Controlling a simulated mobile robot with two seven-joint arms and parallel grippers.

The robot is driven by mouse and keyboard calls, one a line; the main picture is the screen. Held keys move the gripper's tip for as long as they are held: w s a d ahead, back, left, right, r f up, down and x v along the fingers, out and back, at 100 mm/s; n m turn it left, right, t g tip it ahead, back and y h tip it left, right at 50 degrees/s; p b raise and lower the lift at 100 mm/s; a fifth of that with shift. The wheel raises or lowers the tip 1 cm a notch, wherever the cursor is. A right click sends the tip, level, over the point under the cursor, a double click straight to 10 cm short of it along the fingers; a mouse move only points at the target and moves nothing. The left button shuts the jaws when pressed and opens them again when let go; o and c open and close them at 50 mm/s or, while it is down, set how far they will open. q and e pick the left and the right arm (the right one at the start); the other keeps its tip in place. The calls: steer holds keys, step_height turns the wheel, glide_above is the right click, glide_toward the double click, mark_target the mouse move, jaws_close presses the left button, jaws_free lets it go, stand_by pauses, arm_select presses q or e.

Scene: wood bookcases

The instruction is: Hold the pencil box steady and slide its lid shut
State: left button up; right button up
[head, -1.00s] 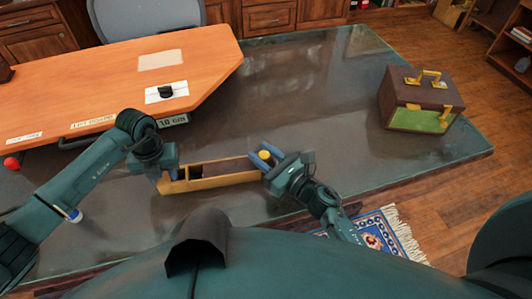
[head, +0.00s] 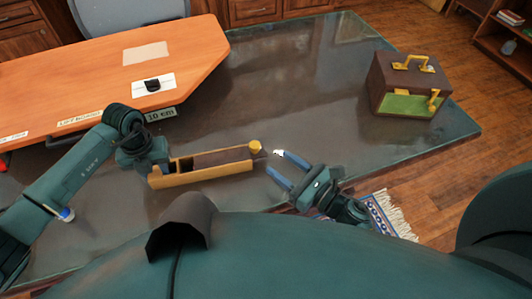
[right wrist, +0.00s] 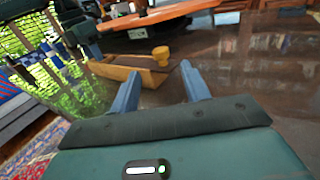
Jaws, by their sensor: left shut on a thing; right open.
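The pencil box (head: 205,178) is a long, narrow yellow-tan box on the dark table. Its dark brown lid (head: 222,157) covers the right part and bears a yellow knob (head: 254,146) at the right end. An uncovered dark opening shows at the left end. My left gripper (head: 151,168) is shut on the box's left end; its fingertips are mostly hidden. My right gripper (head: 279,161) is open and empty, just right of the knob and apart from it. In the right wrist view the knob (right wrist: 160,53) shows beyond the open fingers.
A brown case (head: 412,85) with yellow handles and a green front stands at the right of the dark table (head: 310,90). An orange desk board (head: 100,80) lies at the upper left. The table between the box and the case is clear.

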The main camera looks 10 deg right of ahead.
mark_target(259, 149)
steer(key=shift+v, duration=1.05)
steer(key=shift+f, duration=0.15)
steer(key=shift+w+a, duration=0.1)
steer(key=shift+w, duration=0.05)
steer(key=x, duration=1.1)
steer(key=shift+w+a, duration=0.25)
steer(key=shift+w, duration=0.1)
steer(key=shift+c, duration=0.5)
jaws_close()
